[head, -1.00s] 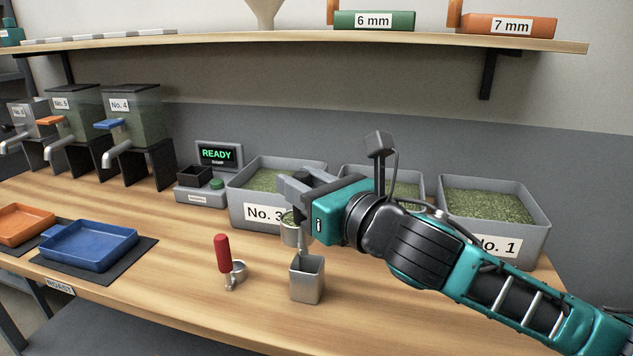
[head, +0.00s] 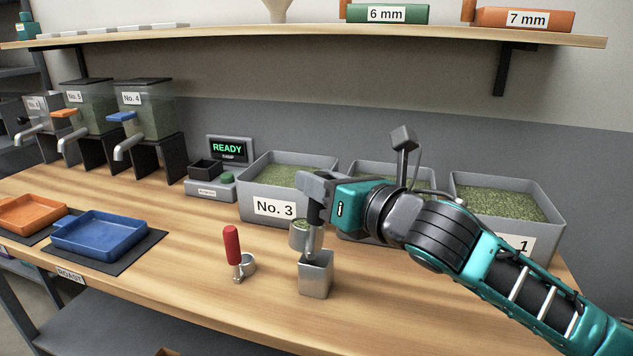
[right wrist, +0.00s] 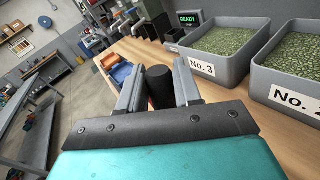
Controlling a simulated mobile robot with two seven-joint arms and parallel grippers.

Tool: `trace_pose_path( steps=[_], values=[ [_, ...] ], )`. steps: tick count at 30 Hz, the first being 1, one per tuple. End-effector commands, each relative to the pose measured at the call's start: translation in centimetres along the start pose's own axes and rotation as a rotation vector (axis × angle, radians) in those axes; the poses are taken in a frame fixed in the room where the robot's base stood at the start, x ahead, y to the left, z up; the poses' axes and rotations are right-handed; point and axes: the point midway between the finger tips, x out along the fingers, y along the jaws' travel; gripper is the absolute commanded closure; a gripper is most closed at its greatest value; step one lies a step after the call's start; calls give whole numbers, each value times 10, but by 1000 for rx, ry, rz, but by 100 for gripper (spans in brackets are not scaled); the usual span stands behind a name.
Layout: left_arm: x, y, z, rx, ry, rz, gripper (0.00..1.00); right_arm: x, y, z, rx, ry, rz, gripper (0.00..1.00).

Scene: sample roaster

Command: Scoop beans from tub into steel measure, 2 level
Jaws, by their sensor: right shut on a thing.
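My right gripper (head: 314,188) is shut on the dark upright handle of a scoop; the handle (right wrist: 158,88) shows between the fingers in the right wrist view. The scoop's small steel cup (head: 302,237) hangs below, close above and slightly left of the square steel measure (head: 315,276). Green shows at the cup's top, but how full it is I cannot tell. The measure stands upright on the bench; its inside is mostly hidden. Tub No. 3 (head: 255,207) with green beans stands behind the gripper. My left gripper is not in view.
A red-handled tool (head: 233,247) stands left of the measure. Tub No. 1 (head: 545,232) and a middle tub, partly hidden by my arm, stand to the right. A blue tray (head: 97,238) and orange tray (head: 30,214) lie left. The bench front is clear.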

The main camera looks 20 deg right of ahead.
Motion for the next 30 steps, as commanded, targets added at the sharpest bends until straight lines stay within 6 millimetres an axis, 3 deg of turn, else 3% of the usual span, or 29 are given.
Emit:
trace_pose_path(
  steps=[11,30],
  values=[
    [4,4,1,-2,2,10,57,7,-23,-14,200,64,-2,100],
    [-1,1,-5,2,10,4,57,22,-65,-14,609,199,-5,100]
  ],
)
